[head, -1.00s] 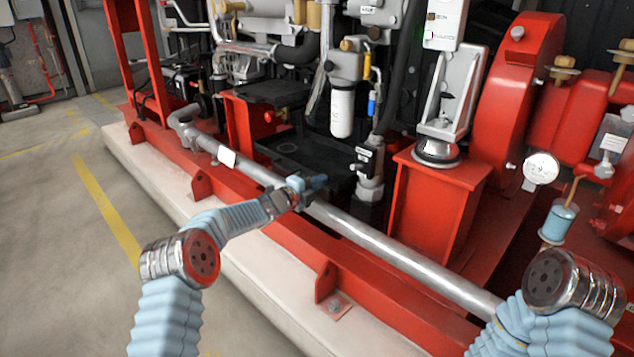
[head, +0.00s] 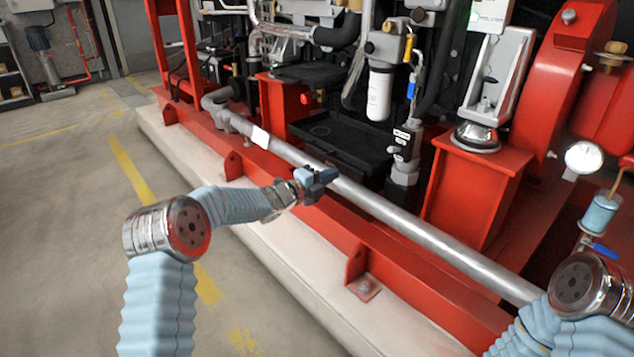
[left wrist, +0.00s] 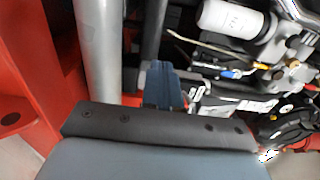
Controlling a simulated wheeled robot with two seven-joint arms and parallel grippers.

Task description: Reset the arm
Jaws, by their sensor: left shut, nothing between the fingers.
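My left gripper (head: 322,178) shows in the head view at the end of my left arm, in front of the long grey pipe (head: 400,222). Its fingers are shut with nothing between them. In the left wrist view the blue fingers (left wrist: 163,85) are together, beside the grey pipe (left wrist: 97,50); I cannot tell whether they touch it. My right arm (head: 575,300) comes in at the lower right of the head view.
The red pump frame (head: 235,165) stands on a pale concrete plinth (head: 290,265). A white filter (head: 379,95), a red pedestal (head: 470,190) and a pressure gauge (head: 584,157) stand behind the pipe. The floor (head: 60,210) at the left is open.

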